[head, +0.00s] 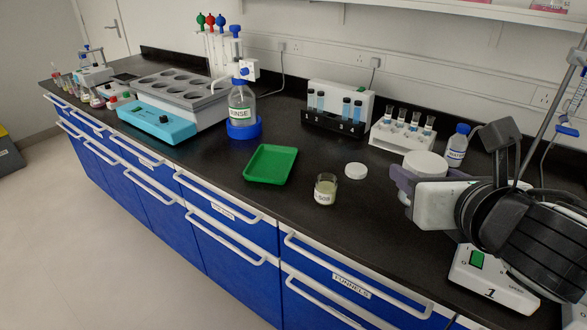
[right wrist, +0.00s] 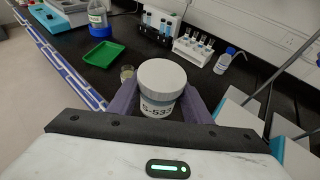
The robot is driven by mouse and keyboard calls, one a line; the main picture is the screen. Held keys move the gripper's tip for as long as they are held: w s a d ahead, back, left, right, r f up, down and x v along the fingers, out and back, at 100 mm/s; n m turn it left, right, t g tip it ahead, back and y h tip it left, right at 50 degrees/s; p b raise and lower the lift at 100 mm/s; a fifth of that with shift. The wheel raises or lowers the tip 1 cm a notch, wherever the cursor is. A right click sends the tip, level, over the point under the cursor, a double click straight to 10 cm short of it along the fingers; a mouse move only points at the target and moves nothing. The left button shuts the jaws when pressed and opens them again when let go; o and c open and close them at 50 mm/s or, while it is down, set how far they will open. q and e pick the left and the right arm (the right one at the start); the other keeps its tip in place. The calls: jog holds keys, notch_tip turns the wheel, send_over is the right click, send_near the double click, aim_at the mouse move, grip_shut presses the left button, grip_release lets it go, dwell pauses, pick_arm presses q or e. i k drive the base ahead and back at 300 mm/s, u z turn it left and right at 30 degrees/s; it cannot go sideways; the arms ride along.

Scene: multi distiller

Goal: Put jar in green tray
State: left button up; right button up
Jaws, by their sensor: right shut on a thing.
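A white-lidded jar with a printed label (right wrist: 160,108) is held between the purple-grey fingers of my right gripper (right wrist: 160,100). In the head view the jar (head: 428,163) shows mostly as its white lid, upright, with its lower body hidden by my right gripper (head: 408,182). Whether the jar is clear of the counter I cannot tell for certain. The green tray (head: 270,165) lies empty on the black counter, well to the left of the jar. It also shows in the right wrist view (right wrist: 103,54). My left gripper is not in view.
A small open glass jar (head: 325,190) and a loose white lid (head: 355,171) stand between the tray and my right gripper. Tube racks (head: 404,130) and a wash bottle (head: 458,146) stand behind. A white scale (head: 490,285) is at front right. A rinse bottle (head: 241,105) stands behind the tray.

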aim_at(270, 171)
jog(key=u, duration=0.45)
jog(key=k, duration=0.55)
jog(key=u, duration=1)
jog(key=i, duration=1.1)
jog(key=z, duration=0.55)
jog(key=i, duration=0.55)
jog(key=z, duration=0.5)
